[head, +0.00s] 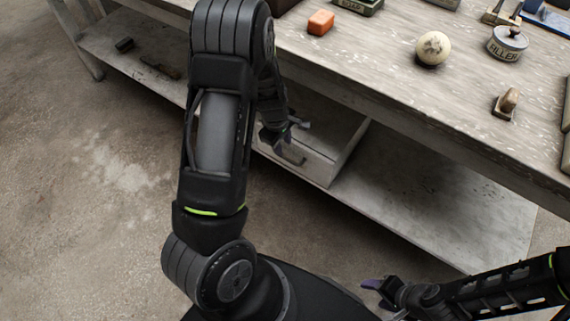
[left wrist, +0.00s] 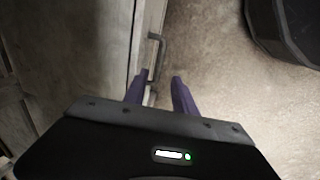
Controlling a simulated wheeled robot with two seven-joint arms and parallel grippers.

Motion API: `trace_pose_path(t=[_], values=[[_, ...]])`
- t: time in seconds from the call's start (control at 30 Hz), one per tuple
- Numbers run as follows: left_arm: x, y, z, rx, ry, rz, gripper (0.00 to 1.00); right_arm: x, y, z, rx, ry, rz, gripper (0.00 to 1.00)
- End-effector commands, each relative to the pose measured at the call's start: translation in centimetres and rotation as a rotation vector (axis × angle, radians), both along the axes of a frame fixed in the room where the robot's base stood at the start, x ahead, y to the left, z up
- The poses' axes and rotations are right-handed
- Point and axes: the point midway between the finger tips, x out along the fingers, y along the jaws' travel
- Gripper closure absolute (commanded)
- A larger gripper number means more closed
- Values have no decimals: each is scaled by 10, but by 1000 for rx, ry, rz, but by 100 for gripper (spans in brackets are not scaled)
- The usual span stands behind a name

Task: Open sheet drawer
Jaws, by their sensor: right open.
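The sheet drawer (head: 318,160) is a worn whitish box under the workbench top, and it stands partly out from the bench. Its dark bar handle (head: 290,157) is on the front face; the handle also shows in the left wrist view (left wrist: 155,58). My left gripper (head: 298,124) is at the drawer front, close to the handle. In the left wrist view its two purple fingers (left wrist: 158,84) are apart, with the handle's near end by the left finger; I cannot tell whether they touch. My right gripper (head: 372,284) is open and empty, low at the bottom right, away from the drawer.
On the workbench top (head: 370,60) stand an orange block (head: 320,22), a pale sphere (head: 433,48), a filler tin (head: 508,43) and a small wooden-handled tool (head: 507,102). A lower shelf (head: 430,205) runs beneath. The concrete floor in front is clear.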

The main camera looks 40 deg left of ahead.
Motion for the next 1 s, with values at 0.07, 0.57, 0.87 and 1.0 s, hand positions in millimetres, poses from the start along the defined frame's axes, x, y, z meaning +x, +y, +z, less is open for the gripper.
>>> trace_pose_path(t=[0.07,0.57,0.87,1.0], values=[[1,2,1,-3,-2,14,67,0,0,-1,0,-1,1,42],[3,2,-18,0,0,8,67,0,0,-7,0,-1,0,42],[11,2,-63,0,1,8,67,0,0,-20,0,0,-2,42],[14,1,-74,0,0,7,67,0,0,-23,0,0,-2,42]])
